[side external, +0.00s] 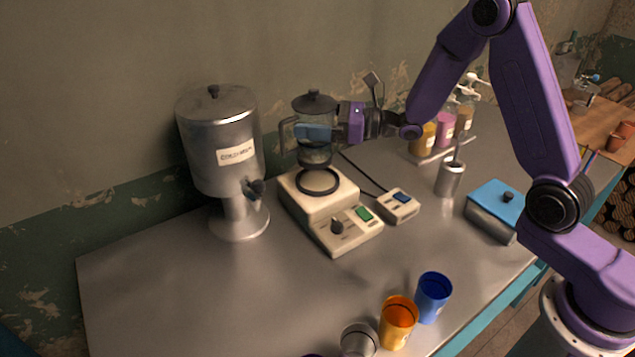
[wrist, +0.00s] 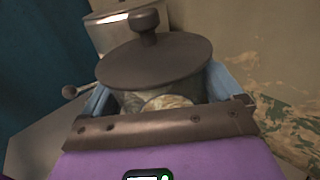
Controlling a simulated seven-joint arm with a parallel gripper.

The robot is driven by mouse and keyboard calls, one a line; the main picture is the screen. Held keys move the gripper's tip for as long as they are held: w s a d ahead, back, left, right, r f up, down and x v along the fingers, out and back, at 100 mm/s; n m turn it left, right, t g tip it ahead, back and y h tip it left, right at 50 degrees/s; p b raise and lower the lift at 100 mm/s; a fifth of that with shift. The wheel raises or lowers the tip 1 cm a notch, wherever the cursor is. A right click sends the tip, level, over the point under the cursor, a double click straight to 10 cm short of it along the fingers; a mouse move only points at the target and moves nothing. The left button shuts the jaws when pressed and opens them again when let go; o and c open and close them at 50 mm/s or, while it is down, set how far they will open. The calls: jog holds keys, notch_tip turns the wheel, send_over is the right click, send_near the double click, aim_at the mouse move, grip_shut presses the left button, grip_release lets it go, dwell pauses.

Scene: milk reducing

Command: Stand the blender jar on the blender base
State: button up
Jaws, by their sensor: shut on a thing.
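The blender jar (side external: 316,154) is clear with a dark lid and a side handle on the left. It is upright in the side view, just above the blender base (side external: 306,207). The cream base has a dark ring on top, a dark knob and a green switch. A strip of the base's top shows between jar and ring, so the jar looks raised, though the exact gap is hard to tell. My gripper (side external: 315,133) is shut around the jar's body from the right. In the wrist view the jar's lid (wrist: 155,60) sits between the blue fingers; the base is hidden there.
A metal dispenser (side external: 218,130) stands left of the base. A small switch box (side external: 398,206) on a cable lies to its right. A metal cup (side external: 450,180), syrup bottles (side external: 445,131) and a blue-lidded box (side external: 495,211) are farther right. Cups (side external: 398,322) stand at the front.

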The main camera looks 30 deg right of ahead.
aim_at(316, 146)
jog(key=shift+w+d+r+m+t, duration=0.3)
jog(key=shift+w+d, duration=0.15)
jog(key=shift+d, duration=0.15)
jog(key=shift+d+f+h, duration=0.1)
jog(key=shift+f+h, duration=0.05)
jog(key=shift+h, duration=0.15)
jog(key=shift+w+f, duration=0.1)
jog(key=shift+f, duration=3.75)
jog(key=shift+f, duration=0.15)
jog(key=o, duration=1.4)
